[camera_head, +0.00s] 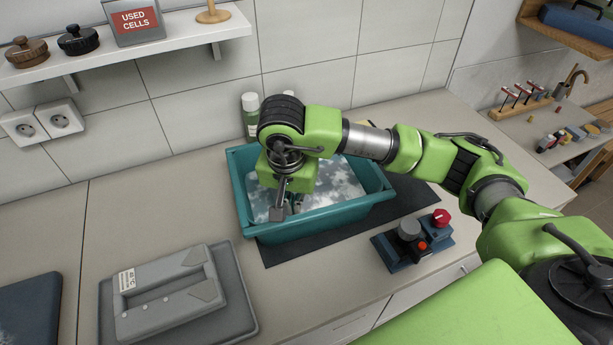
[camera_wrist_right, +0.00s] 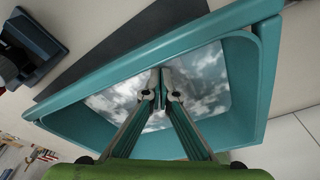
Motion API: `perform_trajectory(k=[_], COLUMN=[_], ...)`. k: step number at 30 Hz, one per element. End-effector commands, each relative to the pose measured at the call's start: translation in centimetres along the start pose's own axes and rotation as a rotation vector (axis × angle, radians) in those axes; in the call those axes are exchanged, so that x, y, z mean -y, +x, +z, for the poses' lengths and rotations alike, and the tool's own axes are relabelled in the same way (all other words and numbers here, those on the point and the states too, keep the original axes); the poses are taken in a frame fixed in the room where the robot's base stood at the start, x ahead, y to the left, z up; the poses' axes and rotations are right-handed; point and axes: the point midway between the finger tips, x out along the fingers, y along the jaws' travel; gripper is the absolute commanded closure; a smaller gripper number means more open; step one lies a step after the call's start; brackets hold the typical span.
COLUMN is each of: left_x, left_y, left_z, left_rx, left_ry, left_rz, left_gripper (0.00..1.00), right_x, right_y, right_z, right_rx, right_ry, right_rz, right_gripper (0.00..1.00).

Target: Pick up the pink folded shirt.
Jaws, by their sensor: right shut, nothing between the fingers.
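No pink folded shirt shows in either view. My right gripper (camera_head: 287,208) points down into a teal tub (camera_head: 310,222) on the counter. In the right wrist view its two fingers (camera_wrist_right: 161,78) meet at the tips over the cloudy white-and-grey contents (camera_wrist_right: 205,80) of the tub (camera_wrist_right: 262,60). It is shut with nothing between the fingers. I cannot tell whether the tips touch the contents. My right arm hides part of the tub in the head view. My left gripper is not in view.
A dark mat (camera_head: 280,254) lies under the tub. A control box with a red knob (camera_head: 441,217) stands right of it. A grey case (camera_head: 165,293) lies at left. A shelf (camera_head: 130,49) hangs above left.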

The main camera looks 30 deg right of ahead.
Motion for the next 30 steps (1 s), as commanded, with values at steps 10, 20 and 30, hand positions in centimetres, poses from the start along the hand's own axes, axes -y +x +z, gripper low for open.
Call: perform_trajectory(k=[10, 20, 30], left_x=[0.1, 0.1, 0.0], left_y=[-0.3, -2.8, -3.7], left_z=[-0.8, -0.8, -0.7], left_rx=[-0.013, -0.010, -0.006], left_ry=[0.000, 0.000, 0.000], left_rz=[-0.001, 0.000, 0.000], left_gripper=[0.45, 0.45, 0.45], right_x=[0.0, -0.1, 0.0], right_y=[0.8, 2.0, 4.3], right_z=[-2.2, -9.1, -11.5], right_rx=[0.000, 0.001, -0.001], right_ry=[0.006, 0.006, -0.001], right_rz=[0.002, 0.003, -0.001], right_gripper=[1.00, 1.00, 1.00])
